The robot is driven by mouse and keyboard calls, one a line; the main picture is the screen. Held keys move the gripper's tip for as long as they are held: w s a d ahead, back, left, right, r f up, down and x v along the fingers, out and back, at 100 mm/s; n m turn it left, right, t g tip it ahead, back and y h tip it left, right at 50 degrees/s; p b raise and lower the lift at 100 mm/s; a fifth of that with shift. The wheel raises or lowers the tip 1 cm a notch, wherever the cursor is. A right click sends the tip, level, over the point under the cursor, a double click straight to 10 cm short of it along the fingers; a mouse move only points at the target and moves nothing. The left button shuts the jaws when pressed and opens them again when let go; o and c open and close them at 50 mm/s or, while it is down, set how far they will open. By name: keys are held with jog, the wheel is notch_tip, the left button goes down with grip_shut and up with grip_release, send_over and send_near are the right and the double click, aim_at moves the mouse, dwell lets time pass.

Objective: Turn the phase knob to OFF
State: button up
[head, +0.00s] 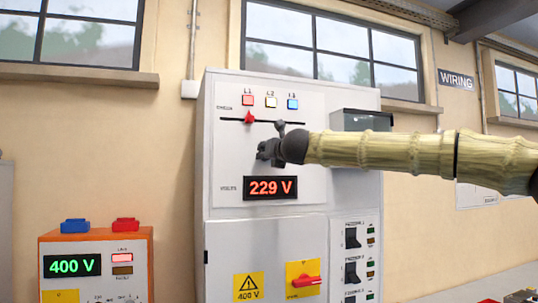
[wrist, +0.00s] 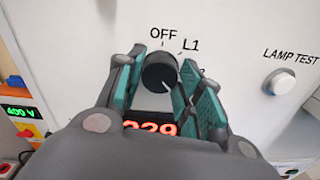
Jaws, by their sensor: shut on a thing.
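The phase knob (wrist: 158,70) is a round black knob on the white panel in the wrist view. A short white mark on its face points down and to the right, away from the OFF label (wrist: 163,34) above it. An L1 label (wrist: 190,44) is to its upper right; further labels are mostly hidden by my fingers. My gripper (wrist: 158,76) has its teal-padded fingers on either side of the knob, shut on it. In the head view my gripper (head: 270,150) is at the cabinet front and hides the knob.
The cabinet (head: 225,95) has a red slider (head: 249,118), L1 to L3 lamps, and a red display (head: 270,188) reading 229 V below my gripper. A lamp test button (wrist: 279,82) is right of the knob. An orange unit (head: 95,240) reading 400 V stands left.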

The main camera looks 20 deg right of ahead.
jog(key=n+p, duration=0.2)
jog(key=n, duration=1.2)
jog(key=shift+r+n+p, duration=0.1)
jog(key=shift+n+p, duration=0.3)
jog(key=n, duration=0.6)
jog(key=shift+c, duration=0.2)
jog(key=n, duration=0.4)
jog(key=n+b, duration=0.1)
jog(key=n, duration=0.1)
jog(key=shift+f, duration=0.3)
jog(key=o, duration=1)
jog(key=shift+o, duration=0.2)
